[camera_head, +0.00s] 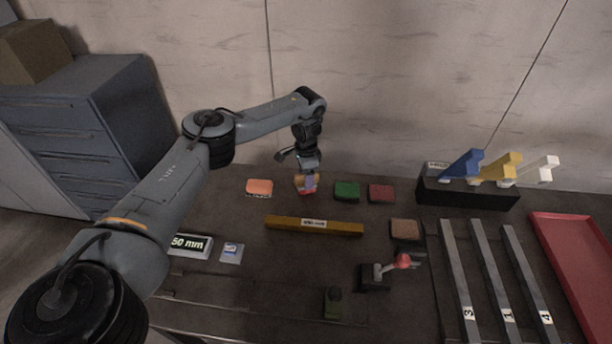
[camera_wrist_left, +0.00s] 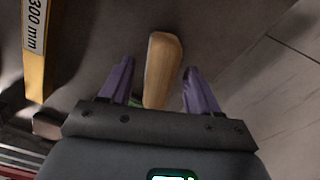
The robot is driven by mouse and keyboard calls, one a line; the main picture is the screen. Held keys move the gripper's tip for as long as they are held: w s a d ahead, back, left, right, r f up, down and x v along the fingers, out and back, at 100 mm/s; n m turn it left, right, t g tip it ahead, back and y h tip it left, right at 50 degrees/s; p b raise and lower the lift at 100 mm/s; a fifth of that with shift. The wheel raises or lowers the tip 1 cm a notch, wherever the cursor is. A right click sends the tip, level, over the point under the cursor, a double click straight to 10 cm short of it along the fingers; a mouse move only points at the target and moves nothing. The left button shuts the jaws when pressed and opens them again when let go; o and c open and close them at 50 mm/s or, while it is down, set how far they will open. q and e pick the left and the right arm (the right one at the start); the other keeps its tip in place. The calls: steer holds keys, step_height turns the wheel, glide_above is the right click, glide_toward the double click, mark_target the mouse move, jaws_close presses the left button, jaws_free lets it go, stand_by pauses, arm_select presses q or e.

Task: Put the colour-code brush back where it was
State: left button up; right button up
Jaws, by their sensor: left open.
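My left gripper (camera_head: 308,183) is open and low over the back of the dark bench, pointing down. A small tan and reddish piece (camera_head: 299,180) is at its fingertips, partly hidden by them. In the left wrist view a long rounded wooden-coloured piece (camera_wrist_left: 162,70) lies between the two spread purple fingers (camera_wrist_left: 158,85), with a gap on each side. I cannot tell for sure that it is the brush. Blue (camera_head: 463,165), yellow (camera_head: 497,169) and white (camera_head: 538,171) handled pieces stand in a black rack (camera_head: 467,196) at the right. My right gripper is not in view.
An orange block (camera_head: 259,187) lies left of my gripper; green (camera_head: 347,190) and dark red (camera_head: 381,193) blocks lie right. A yellow bar (camera_head: 314,226) lies in front. A red-knobbed lever (camera_head: 402,261), grey rails (camera_head: 461,270) and a red tray (camera_head: 575,245) are further right.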

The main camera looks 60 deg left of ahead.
arm_select(q)
step_height(320, 180, up, 12)
steer(key=p, duration=0.6)
steer(key=shift+p, duration=0.3)
